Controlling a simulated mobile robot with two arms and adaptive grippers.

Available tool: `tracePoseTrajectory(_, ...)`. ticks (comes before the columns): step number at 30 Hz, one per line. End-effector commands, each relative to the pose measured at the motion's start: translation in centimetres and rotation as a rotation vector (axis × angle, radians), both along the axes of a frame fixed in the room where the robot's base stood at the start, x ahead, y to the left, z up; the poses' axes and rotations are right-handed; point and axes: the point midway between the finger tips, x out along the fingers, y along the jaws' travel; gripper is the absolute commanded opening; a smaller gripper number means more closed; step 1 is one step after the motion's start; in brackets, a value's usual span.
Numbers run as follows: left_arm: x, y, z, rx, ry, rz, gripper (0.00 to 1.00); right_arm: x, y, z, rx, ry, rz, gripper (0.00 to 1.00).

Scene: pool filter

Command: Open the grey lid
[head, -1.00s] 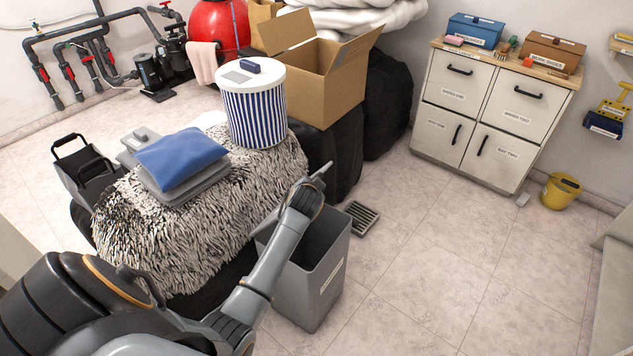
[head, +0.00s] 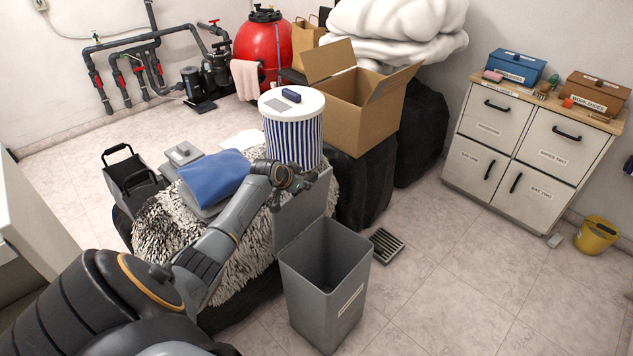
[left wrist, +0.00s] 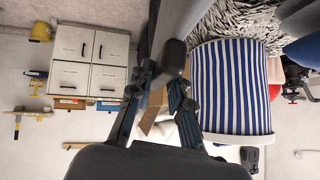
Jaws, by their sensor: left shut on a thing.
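The grey lid (head: 300,214) stands raised along the far left side of an open grey bin (head: 345,299), whose dark inside shows. My left gripper (head: 297,179) is at the lid's upper edge and shut on it. In the left wrist view, the two dark fingers of the left gripper (left wrist: 163,88) reach up to a grey panel that looks like the lid (left wrist: 182,22); their exact contact is hard to see. My right gripper is in neither view.
A blue-striped filter cartridge (head: 293,142) stands close behind my gripper on a shaggy covered surface, with a folded blue cloth (head: 214,172) beside it. A cardboard box (head: 357,103) is behind.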

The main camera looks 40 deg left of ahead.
Motion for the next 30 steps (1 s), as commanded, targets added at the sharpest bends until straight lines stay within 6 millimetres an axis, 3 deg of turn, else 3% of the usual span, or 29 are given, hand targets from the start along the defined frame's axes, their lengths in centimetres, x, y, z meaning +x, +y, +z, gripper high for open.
tracePoseTrajectory(1, -0.08, 1.23, -0.31, 0.015, 0.001, 0.001, 0.0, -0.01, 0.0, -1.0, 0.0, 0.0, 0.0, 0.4)
tracePoseTrajectory(4, -0.07, 2.02, -0.08, 0.014, 0.002, -0.001, 0.0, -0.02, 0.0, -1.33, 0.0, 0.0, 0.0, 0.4)
tracePoseTrajectory(30, 0.08, 2.03, 0.43, 0.017, -0.005, -0.001, 0.0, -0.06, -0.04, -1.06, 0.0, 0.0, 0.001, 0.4)
